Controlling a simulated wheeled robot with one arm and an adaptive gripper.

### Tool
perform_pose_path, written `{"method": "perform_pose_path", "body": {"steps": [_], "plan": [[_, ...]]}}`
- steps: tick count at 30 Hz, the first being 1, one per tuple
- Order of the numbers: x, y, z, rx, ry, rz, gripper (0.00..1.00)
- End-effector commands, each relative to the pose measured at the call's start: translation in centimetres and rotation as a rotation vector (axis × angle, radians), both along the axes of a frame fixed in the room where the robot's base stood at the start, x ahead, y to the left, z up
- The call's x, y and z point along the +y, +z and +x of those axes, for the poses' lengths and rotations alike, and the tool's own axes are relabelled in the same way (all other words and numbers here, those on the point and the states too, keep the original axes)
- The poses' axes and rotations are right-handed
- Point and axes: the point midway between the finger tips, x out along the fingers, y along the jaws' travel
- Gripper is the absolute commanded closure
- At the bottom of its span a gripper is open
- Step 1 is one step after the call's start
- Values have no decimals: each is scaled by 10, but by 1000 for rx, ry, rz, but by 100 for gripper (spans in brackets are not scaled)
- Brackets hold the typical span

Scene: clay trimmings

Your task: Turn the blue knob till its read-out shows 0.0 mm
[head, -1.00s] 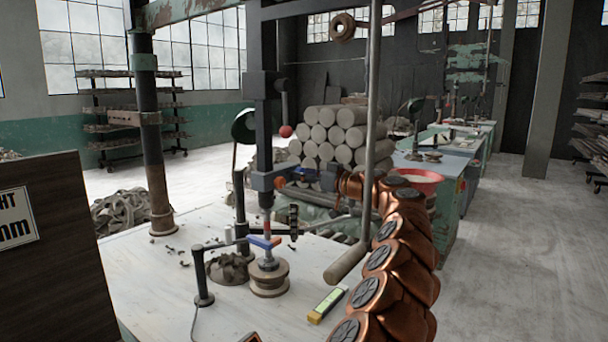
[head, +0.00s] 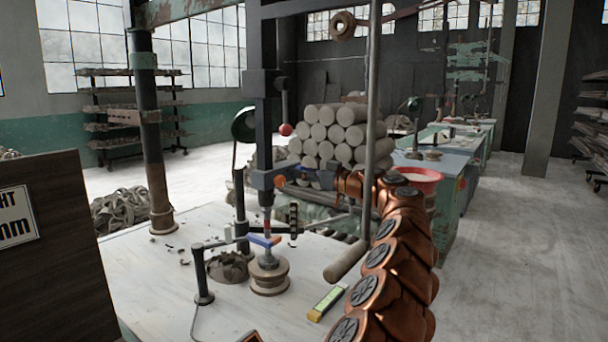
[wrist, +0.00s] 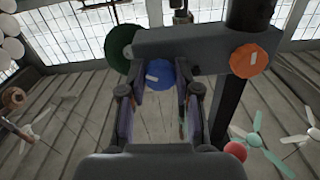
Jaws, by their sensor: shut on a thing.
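The blue knob (wrist: 159,73) shows in the wrist view under the grey crossbar, with a pale mark on its face. My gripper (wrist: 160,78) is shut on it, with one dark finger on each side. In the head view my gripper (head: 300,176) is at the machine's bracket, beside the upright column; the blue knob cannot be made out there. An orange knob (wrist: 249,60) sits to the right on the same crossbar, outside my fingers. I cannot see a legible read-out in either view.
The worktable (head: 150,280) carries a round clay piece (head: 269,278), a bent-arm stand (head: 201,275) and a yellow-edged bar (head: 327,303). A red ball handle (head: 286,130) hangs by the column. A thick grey bar (head: 346,262) slants close to my arm.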

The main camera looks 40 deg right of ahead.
Motion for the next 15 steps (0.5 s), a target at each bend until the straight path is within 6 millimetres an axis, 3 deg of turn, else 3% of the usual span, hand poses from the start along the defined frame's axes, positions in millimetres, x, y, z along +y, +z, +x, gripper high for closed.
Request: {"method": "perform_pose_path", "body": {"steps": [8, 15], "plan": [[1, 0, 0, 20, 1, 55, 100], [1, 0, 0, 73, 1, 206, 100]]}}
